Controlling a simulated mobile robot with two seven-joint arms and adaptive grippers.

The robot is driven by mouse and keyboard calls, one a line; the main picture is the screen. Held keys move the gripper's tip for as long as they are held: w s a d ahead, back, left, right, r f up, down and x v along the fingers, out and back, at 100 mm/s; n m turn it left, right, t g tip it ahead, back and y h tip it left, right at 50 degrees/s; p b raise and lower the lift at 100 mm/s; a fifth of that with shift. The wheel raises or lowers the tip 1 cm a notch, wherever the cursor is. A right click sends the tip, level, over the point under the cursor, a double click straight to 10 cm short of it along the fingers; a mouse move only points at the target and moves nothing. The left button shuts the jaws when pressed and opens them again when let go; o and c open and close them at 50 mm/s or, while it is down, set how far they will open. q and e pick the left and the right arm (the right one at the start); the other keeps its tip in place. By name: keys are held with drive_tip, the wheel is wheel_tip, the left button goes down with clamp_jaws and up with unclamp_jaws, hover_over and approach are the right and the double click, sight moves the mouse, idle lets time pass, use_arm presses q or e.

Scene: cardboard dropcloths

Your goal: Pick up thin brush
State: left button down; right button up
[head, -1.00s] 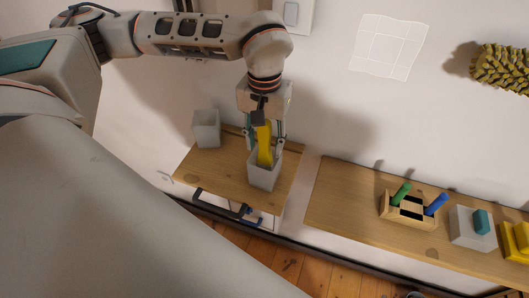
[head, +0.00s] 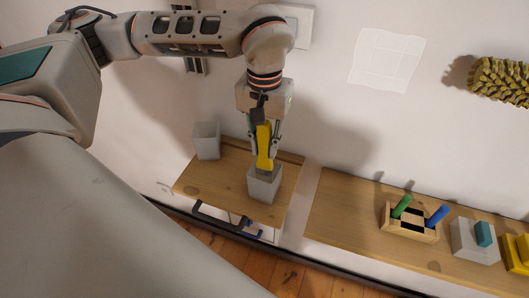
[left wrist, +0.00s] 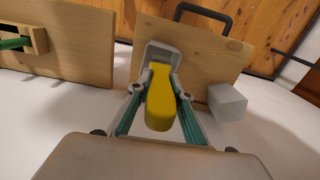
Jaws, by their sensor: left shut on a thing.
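The thin brush, as I take it, shows as a thick yellow handle (head: 264,147), roughly upright above a grey cup (head: 264,184) on a wooden shelf; its lower end is hidden in or behind the cup. My left gripper (head: 264,152) points down from above and is shut on the yellow handle. In the left wrist view the yellow handle (left wrist: 160,104) lies between the two fingers of my left gripper (left wrist: 158,85), with the grey cup (left wrist: 161,52) just beyond. My right gripper is not in view.
On the right shelf (head: 335,208) are a wooden holder (head: 410,228) with green and blue sticks, a grey block (head: 472,240) with a teal piece, and yellow things (head: 517,255). The wall is close behind.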

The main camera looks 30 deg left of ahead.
use_arm(q)
wheel_tip(320, 180, up, 17)
drive_tip(key=shift+f+p, duration=0.1)
drive_tip(key=shift+p, duration=0.3)
